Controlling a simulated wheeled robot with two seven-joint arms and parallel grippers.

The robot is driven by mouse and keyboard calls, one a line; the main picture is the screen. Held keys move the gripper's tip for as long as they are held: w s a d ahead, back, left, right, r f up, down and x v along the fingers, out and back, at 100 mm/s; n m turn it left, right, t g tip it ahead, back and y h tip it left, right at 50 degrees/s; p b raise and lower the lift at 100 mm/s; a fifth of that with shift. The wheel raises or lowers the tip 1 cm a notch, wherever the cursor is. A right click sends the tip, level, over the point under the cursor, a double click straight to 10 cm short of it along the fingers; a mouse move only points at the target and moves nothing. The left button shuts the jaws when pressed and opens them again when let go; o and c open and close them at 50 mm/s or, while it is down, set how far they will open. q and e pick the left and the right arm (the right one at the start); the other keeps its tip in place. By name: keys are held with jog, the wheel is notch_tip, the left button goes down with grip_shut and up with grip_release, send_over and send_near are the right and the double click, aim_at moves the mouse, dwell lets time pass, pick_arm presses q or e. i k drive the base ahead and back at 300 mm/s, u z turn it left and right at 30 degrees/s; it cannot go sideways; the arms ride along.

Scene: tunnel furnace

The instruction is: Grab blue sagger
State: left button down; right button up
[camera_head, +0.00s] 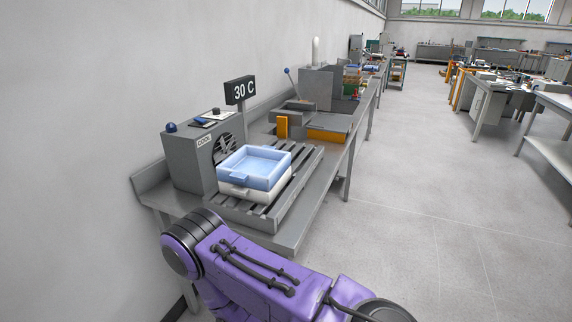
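The blue sagger (254,167) is a light blue, open, square tray with a handle tab on its near side. It sits on top of a white sagger (246,193) of similar shape. The stack rests on the slatted rack (284,200) on the metal bench, in front of the cooling unit. The blue sagger looks empty. A purple arm of mine crosses the bottom of the view, below and in front of the bench. Neither gripper shows in the view.
The grey cooling unit (190,160) with a fan and a "30 C" display (241,90) stands left of the stack against the wall. A grey machine with an orange front (327,135) is farther along the bench (335,172). The floor (430,210) to the right is clear.

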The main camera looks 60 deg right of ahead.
aim_at(259, 168)
jog(key=k, duration=0.15)
jog(key=z, duration=1.05)
